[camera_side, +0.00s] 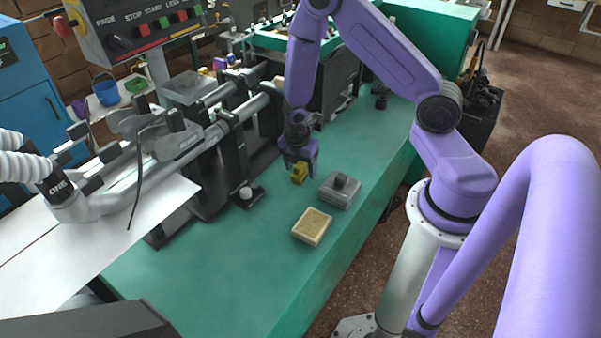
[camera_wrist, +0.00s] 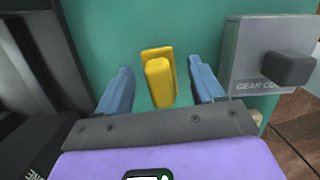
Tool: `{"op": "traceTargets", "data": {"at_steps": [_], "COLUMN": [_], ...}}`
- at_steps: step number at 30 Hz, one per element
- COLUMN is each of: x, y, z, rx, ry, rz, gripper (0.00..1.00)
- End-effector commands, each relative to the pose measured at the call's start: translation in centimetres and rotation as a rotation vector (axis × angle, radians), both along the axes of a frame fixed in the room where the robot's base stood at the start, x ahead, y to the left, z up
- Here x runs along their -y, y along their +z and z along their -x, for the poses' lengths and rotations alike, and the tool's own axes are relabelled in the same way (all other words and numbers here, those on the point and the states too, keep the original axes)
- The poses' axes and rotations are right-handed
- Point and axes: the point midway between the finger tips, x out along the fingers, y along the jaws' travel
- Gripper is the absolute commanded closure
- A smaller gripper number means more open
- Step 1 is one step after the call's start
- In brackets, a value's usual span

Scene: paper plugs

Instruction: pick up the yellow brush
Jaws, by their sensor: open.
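The yellow brush (camera_wrist: 159,80) lies on the green bench top between my two blue fingers in the wrist view, with space on both sides. In the side view the brush (camera_side: 299,173) shows just below my gripper (camera_side: 300,160). In the wrist view my gripper (camera_wrist: 160,90) is open and nothing is held in it. The fingers partly overlap the brush in the side view, and I cannot tell how high they are above the bench.
A grey gear cover (camera_side: 340,190) with a dark knob sits just right of the brush; it shows in the wrist view (camera_wrist: 245,60). A tan box (camera_side: 312,226) lies nearer the front. Dark machine rails (camera_side: 225,150) stand to the left. The green bench (camera_side: 210,285) is clear at the front.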

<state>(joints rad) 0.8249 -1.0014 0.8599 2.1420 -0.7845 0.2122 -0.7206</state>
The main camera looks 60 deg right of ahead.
Motion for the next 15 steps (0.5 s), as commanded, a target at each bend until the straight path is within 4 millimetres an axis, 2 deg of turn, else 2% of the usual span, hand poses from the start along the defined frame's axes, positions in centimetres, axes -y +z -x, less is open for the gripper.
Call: {"op": "traceTargets", "data": {"at_steps": [3, 11, 12, 14, 15], "x": [0.11, 0.11, 0.11, 0.12, 0.12], "y": [-0.71, -0.85, -0.85, -0.85, -0.84], "z": [0.03, -0.01, -0.01, -0.01, 0.0], "rx": [-0.001, 0.001, 0.001, 0.0, 0.0], "ry": [0.0, 0.0, 0.0, 0.0, 0.0], "rz": [0.0, 0.0, 0.0, 0.0, 0.0], "gripper": [0.33, 0.33, 0.36, 0.56, 0.69]}}
